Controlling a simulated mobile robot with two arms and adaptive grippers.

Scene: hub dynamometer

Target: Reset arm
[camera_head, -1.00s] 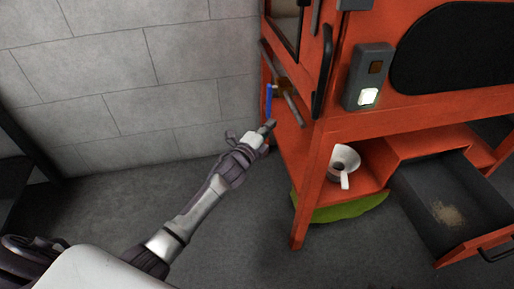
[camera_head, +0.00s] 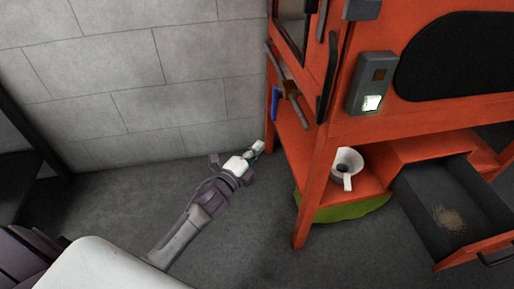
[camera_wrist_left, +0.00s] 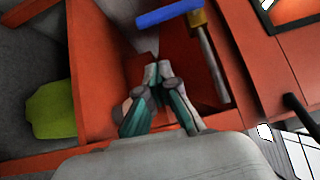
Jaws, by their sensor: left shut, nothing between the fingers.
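My left gripper (camera_head: 258,147) is shut and empty. In the head view it is in front of the grey wall, just left of the orange machine's left leg. In the left wrist view the gripper (camera_wrist_left: 158,72) shows its two fingertips together, with the orange frame behind them. The orange machine (camera_head: 312,170) fills the right side of the head view. A valve with a blue handle (camera_head: 275,103) is on its left side, above the gripper and apart from it. The blue handle also shows at the top of the left wrist view (camera_wrist_left: 168,13). My right gripper is out of view.
A drawer (camera_head: 425,205) stands open at the lower right with brownish grains in it. A white funnel-like cup (camera_head: 347,162) sits on the lower shelf. A green thing (camera_head: 345,210) lies under the machine. The floor (camera_head: 110,210) at left is mostly clear. A dark frame (camera_head: 30,130) stands at far left.

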